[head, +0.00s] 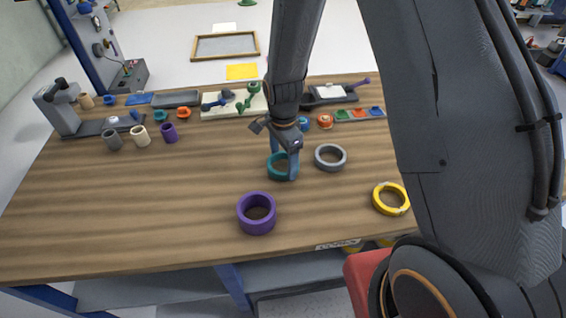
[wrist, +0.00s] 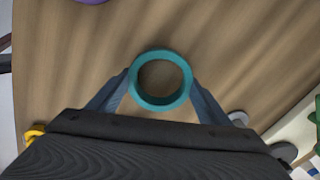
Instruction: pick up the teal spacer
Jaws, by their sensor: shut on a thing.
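The teal spacer (head: 272,167) is a short ring near the middle of the wooden table in the head view. It also shows whole in the wrist view (wrist: 160,55), with wood seen through its hole. My gripper (head: 288,165) points down over it, with its blue fingers at the ring. In the wrist view the gripper (wrist: 160,85) has one finger against each outer side of the ring. It is shut on the spacer. I cannot tell whether the ring touches the table or is slightly above it. The near finger hides part of the ring in the head view.
A grey ring (head: 330,157) lies close on the right, and a larger purple ring (head: 257,213) stands nearer the front edge. A yellow ring (head: 390,199) lies at the right. Small bushings (head: 141,136) and trays line the back. The left front table is clear.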

